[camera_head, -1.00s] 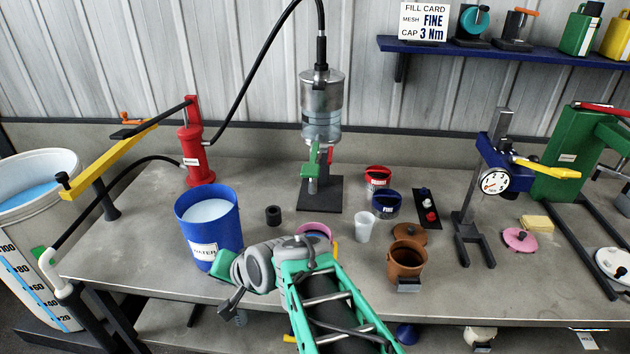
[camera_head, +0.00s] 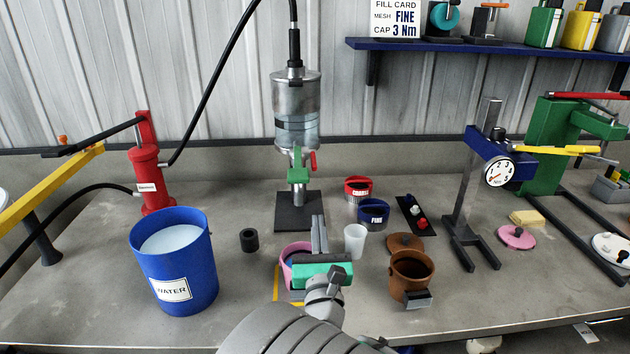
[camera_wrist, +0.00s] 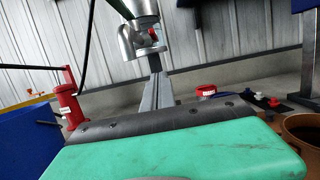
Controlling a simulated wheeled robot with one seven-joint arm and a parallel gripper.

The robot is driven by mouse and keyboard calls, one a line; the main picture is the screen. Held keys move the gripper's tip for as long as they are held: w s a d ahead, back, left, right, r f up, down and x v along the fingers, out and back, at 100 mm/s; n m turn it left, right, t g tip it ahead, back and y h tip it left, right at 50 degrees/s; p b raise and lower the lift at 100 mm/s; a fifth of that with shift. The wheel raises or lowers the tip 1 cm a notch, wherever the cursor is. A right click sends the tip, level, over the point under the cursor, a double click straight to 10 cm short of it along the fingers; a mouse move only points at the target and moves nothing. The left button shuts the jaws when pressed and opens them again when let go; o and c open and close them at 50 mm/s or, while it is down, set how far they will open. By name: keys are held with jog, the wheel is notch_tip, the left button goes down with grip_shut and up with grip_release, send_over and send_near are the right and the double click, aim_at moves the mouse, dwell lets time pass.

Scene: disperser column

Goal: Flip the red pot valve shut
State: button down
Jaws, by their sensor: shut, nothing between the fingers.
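The red pot valve lever (camera_head: 313,161) stands upright on the right side of the valve under the clear and metal pot (camera_head: 296,105), beside a green block (camera_head: 299,176). In the wrist view a small bit of red, likely this lever (camera_wrist: 152,34), shows beside the metal pot fitting (camera_wrist: 132,42). My gripper (camera_head: 318,219) is shut and empty, its fingers pointing up, in front of the column base plate and below the lever. The fingers also show in the wrist view (camera_wrist: 156,76), below the fitting. They look apart from the lever.
A pink pot (camera_head: 288,256) is partly hidden behind my gripper. A white cup (camera_head: 355,241), blue FINE container (camera_head: 373,213) and brown pot (camera_head: 411,272) stand to the right. A blue water bucket (camera_head: 187,290) and black ring (camera_head: 249,240) are left.

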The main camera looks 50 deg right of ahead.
aim_at(313, 160)
jog(key=w+d+r+p, duration=0.6)
jog(key=shift+d, duration=0.35)
jog(key=shift+s+r, duration=0.1)
jog(key=shift+r, duration=0.05)
